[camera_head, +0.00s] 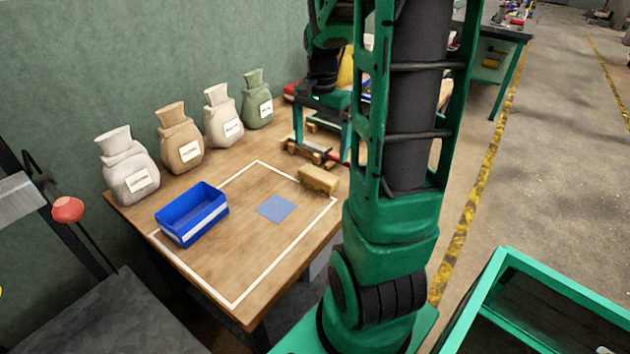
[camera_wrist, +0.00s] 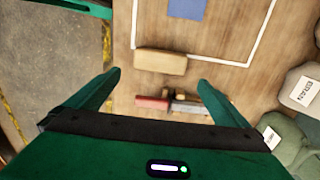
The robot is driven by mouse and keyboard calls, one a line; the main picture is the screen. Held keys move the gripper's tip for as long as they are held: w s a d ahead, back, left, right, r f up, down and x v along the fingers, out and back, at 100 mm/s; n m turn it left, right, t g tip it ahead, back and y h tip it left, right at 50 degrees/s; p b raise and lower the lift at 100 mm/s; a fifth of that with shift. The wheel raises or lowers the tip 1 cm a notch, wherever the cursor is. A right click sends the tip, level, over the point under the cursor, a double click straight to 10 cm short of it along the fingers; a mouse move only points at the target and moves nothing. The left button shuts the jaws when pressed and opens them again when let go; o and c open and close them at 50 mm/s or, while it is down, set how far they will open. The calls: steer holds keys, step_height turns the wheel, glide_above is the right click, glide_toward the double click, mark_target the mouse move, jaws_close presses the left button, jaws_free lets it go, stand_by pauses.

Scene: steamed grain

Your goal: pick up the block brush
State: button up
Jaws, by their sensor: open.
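The block brush (camera_head: 318,179) is a tan, brick-like block lying on the wooden table near its right edge, across the white outline. In the wrist view the block brush (camera_wrist: 160,62) lies just beyond the fingertips, roughly centred between them. My gripper (camera_head: 322,143) is open and empty, pointing down above the table behind the brush. In the wrist view my gripper (camera_wrist: 160,78) has its two green fingers wide apart. Bristles cannot be made out clearly.
A red-handled tool (camera_wrist: 170,103) lies beside the brush under my gripper. A blue bin (camera_head: 192,216) and a flat blue square (camera_head: 276,208) are on the table. Several labelled sacks (camera_head: 180,140) line the wall side. The table's front middle is clear.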

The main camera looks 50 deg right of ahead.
glide_above(318, 173)
steer(key=f, duration=0.5)
steer(key=shift+d, duration=0.25)
steer(key=shift+a+f, duration=0.15)
steer(key=shift+f, duration=1.2)
steer(key=shift+a+f, duration=0.15)
steer(key=shift+f, duration=1.15)
steer(key=c, duration=0.9)
